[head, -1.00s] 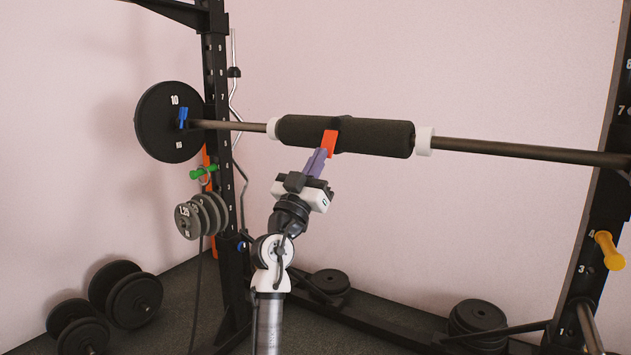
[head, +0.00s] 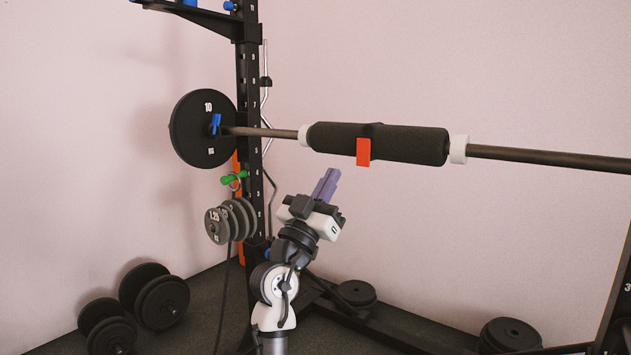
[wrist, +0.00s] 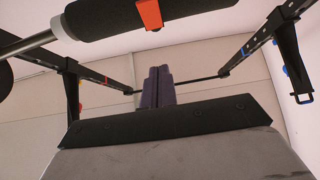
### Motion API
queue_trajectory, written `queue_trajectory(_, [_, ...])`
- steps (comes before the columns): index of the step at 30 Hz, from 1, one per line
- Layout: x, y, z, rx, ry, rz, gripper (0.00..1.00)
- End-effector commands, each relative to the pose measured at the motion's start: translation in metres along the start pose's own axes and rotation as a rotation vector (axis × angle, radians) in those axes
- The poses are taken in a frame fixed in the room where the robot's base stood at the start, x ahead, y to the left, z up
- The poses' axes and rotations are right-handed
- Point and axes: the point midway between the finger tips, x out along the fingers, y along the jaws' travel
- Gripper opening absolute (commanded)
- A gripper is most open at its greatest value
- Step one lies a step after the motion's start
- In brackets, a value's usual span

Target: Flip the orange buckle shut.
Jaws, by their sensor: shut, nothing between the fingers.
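The orange buckle (head: 363,152) is a flat orange tab on the front of the black foam pad (head: 410,143) around the barbell. In the head view it hangs down to about the pad's lower edge. In the wrist view the buckle (wrist: 149,13) shows at the top, on the pad's underside. My gripper (head: 328,178) has purple fingers pressed together with nothing between them. It is below and left of the buckle in the head view, clearly apart from it. The fingers (wrist: 157,75) also show shut in the wrist view. I cannot tell how the buckle's far end is fixed.
The barbell (head: 540,156) crosses the rack, with a black weight plate (head: 195,128) at left and white collars beside the pad. Small grey plates (head: 228,222) hang on the left rack post (head: 249,120). Dumbbells (head: 155,298) lie on the floor. Space around my gripper is clear.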

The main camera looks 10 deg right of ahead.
Motion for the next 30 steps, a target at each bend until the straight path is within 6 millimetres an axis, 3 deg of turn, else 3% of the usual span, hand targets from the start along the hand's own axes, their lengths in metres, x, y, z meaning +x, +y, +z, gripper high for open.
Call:
queue_trajectory(3, [-0.017,0.000,-0.016,0.002,0.000,-0.001,0.00])
queue_trajectory(9, [-0.034,0.000,-0.030,0.001,-0.001,-0.001,0.00])
queue_trajectory(23, [-0.039,-0.003,-0.035,0.011,0.000,-0.007,0.00])
queue_trajectory(26, [-0.049,-0.021,-0.053,0.067,0.001,-0.048,0.00])
queue_trajectory(30, [-0.085,-0.067,-0.107,0.235,-0.001,-0.179,0.00])
